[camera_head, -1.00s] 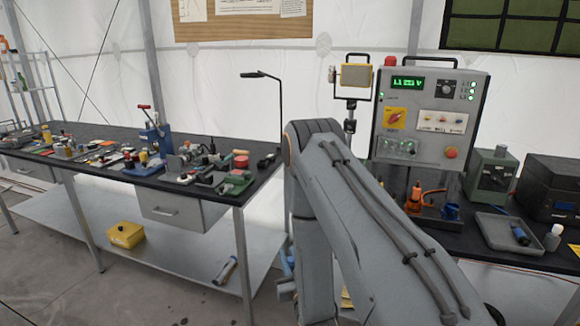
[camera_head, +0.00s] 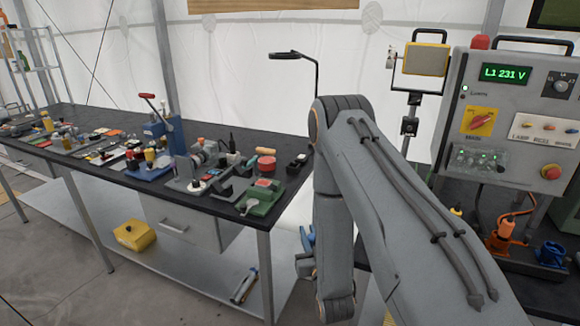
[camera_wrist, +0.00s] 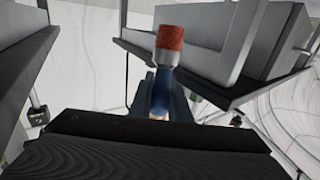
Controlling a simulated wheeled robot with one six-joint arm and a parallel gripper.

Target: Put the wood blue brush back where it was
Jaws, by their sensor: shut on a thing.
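The brush (camera_wrist: 168,57) is in my gripper (camera_wrist: 162,98), in the middle of the wrist view. It has a reddish-brown bristle end, a pale band and a blue part below. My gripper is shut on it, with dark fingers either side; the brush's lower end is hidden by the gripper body. In the head view the arm hangs down in front of the benches, and the fingertips and brush cannot be made out clearly.
A long black-topped workbench (camera_head: 120,185) at left carries many small tools, a blue press (camera_head: 160,125) and a lamp (camera_head: 290,56). A yellow box (camera_head: 135,235) sits on its lower shelf. A grey control panel (camera_head: 510,100) stands right. Grey floor is clear at lower left.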

